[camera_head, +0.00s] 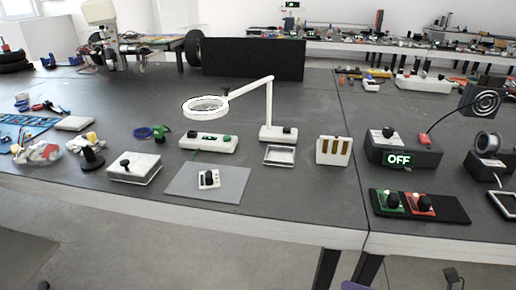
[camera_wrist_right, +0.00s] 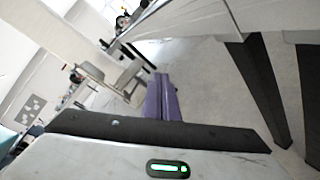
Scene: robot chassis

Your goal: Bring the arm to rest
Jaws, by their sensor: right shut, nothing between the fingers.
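My right gripper (camera_wrist_right: 162,97) shows in the right wrist view as two purple fingers pressed together, with nothing between them. They point out over the pale floor, below and beside the table edge. In the head view only a small purple tip of the right gripper (camera_head: 355,285) shows at the bottom edge, in front of the table and clear of it. The rest of the right arm is out of that view. My left gripper is in neither view.
The dark table (camera_head: 290,210) has a pale front edge. Near it are a grey mat (camera_head: 232,190) with a small switch, a white box (camera_head: 134,169), a magnifier lamp (camera_head: 206,106), a device reading OFF (camera_head: 402,158) and a black tray (camera_head: 450,207). A table leg (camera_wrist_right: 262,85) stands right of the fingers.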

